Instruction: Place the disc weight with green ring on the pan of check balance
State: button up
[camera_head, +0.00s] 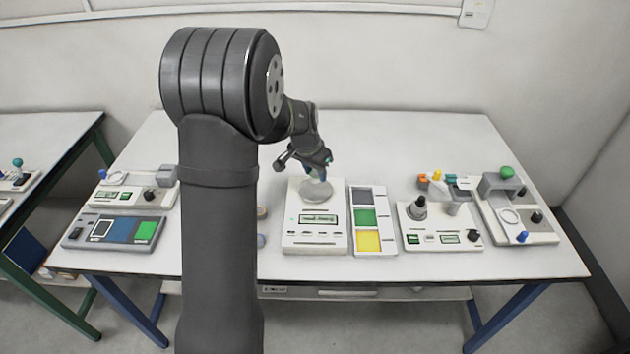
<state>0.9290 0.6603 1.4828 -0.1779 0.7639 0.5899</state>
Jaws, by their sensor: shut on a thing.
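My gripper (317,171) is over the round grey pan (316,192) of the white balance at the middle of the table, which I take for the check balance (316,240). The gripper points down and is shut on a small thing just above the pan. That thing is mostly hidden by the fingers; I take it for the disc weight with green ring, but its ring is too small to make out. I cannot tell whether it touches the pan. The balance has a small greenish display on its front.
A tray with grey, green and yellow fields (367,217) stands close right of the balance. Two small discs (261,240) show partly behind my arm. Devices with knobs (440,237) stand further right; a panel with coloured fields (114,231) lies at the left.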

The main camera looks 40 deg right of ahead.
aim_at(314, 176)
jog(key=shift+f, duration=1.85)
jog(key=shift+f, duration=0.1)
jog(key=o, duration=1.1)
jog(key=v, duration=1.2)
